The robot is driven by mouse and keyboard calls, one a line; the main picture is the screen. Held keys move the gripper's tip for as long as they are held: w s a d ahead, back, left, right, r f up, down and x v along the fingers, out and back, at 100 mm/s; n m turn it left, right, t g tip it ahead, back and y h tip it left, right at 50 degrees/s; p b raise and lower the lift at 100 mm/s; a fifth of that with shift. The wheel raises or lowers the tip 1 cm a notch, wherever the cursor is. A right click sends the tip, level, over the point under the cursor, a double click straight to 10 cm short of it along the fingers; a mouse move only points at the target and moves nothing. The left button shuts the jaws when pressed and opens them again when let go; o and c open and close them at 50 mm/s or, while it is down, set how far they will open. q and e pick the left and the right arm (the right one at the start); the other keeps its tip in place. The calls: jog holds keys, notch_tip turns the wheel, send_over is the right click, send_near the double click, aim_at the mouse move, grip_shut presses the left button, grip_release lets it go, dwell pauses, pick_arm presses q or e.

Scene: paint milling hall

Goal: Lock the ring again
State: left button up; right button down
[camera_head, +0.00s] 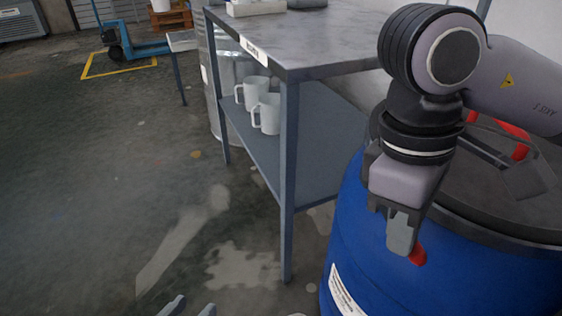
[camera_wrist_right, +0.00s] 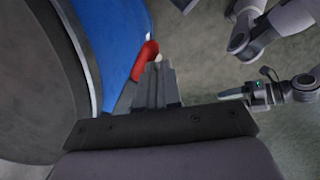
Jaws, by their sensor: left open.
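The blue drum (camera_head: 440,262) stands at the right with a dark lid (camera_head: 487,190). A dark ring (camera_head: 500,232) runs around its rim. A red lever end (camera_head: 417,256) shows low on the drum's side; it also shows in the right wrist view (camera_wrist_right: 147,50). My right gripper (camera_head: 400,248) points down beside the drum wall. Its fingers (camera_wrist_right: 154,66) look shut together, right beside the red lever, with no lever seen between them. The rest of the lever is hidden. My left gripper (camera_head: 190,307) is open and empty at the bottom edge, apart from the drum.
A grey metal table (camera_head: 310,42) with white mugs (camera_head: 266,113) on its lower shelf stands left of the drum. Red parts (camera_head: 515,130) and a dark flat piece (camera_head: 528,180) show at the lid. The floor at left is open; a blue pallet truck (camera_head: 150,48) is far back.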

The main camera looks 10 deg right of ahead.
jog(key=shift+s+d, duration=0.1)
jog(key=shift+d, duration=1.8)
pick_arm(q)
jog(key=shift+a, duration=0.1)
jog(key=shift+g+y, duration=0.4)
jog(key=shift+y, duration=0.4)
jog(key=a+p, duration=0.2)
jog(key=p, duration=0.1)
jog(key=s+a+p, duration=0.1)
jog(key=a+p, duration=0.1)
jog(key=shift+a+f, duration=0.1)
jog(key=shift+f, duration=0.3)
pick_arm(e)
jog(key=s+a+r, duration=0.1)
jog(key=a+r, duration=0.4)
jog(key=r, duration=0.6)
jog(key=shift+s+r, duration=0.25)
jog(key=shift+r, duration=0.05)
pick_arm(q)
jog(key=shift+r, duration=0.1)
jog(key=shift+s, duration=0.1)
pick_arm(e)
jog(key=shift+s+a, duration=0.1)
